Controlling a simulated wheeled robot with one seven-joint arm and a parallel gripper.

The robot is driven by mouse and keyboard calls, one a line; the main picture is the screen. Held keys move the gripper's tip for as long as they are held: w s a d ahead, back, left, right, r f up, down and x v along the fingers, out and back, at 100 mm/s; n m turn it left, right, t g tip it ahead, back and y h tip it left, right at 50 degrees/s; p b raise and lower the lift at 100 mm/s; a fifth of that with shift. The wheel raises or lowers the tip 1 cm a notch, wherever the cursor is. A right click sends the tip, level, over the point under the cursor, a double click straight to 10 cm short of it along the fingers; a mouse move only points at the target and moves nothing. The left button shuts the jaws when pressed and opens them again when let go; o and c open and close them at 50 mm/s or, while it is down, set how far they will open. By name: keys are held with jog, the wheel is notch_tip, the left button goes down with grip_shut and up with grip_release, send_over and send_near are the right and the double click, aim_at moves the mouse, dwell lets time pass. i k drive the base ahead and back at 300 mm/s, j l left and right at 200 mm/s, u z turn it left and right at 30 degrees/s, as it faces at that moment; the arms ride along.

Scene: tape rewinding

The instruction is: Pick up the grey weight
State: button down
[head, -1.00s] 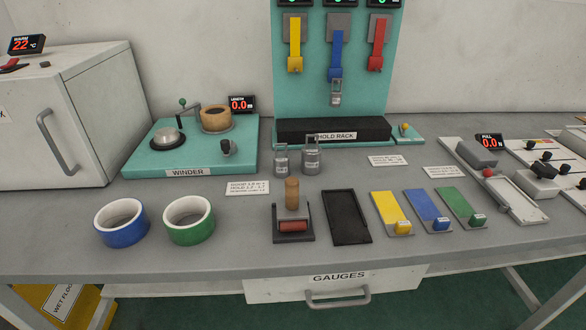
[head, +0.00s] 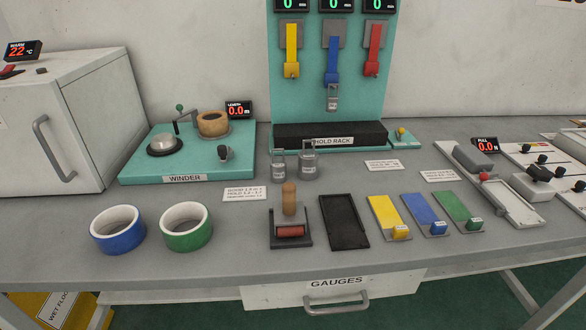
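Two grey metal weights with loop handles stand upright on the bench in front of the hold rack: a smaller one (head: 279,168) on the left and a larger one (head: 309,165) on the right, close together. A third similar weight (head: 333,99) hangs from the blue strip (head: 332,62) on the hold rack (head: 272,100). The labels on the weights are too small to read. My gripper is not in view.
The winder (head: 137,160) is left of the weights. A wooden-handled roller (head: 289,213) and black tray (head: 344,222) stand in front. Blue (head: 118,238) and green (head: 187,236) tape rolls lie front left. Yellow, blue and green strip plates (head: 436,216) lie right.

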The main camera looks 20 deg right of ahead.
aim_at(277, 166)
jog(key=i+j, duration=0.4)
jog(key=j, duration=0.15)
jog(key=i+j, duration=0.45)
jog(key=j, duration=0.45)
jog(key=i+l, duration=0.1)
jog(key=l, duration=0.15)
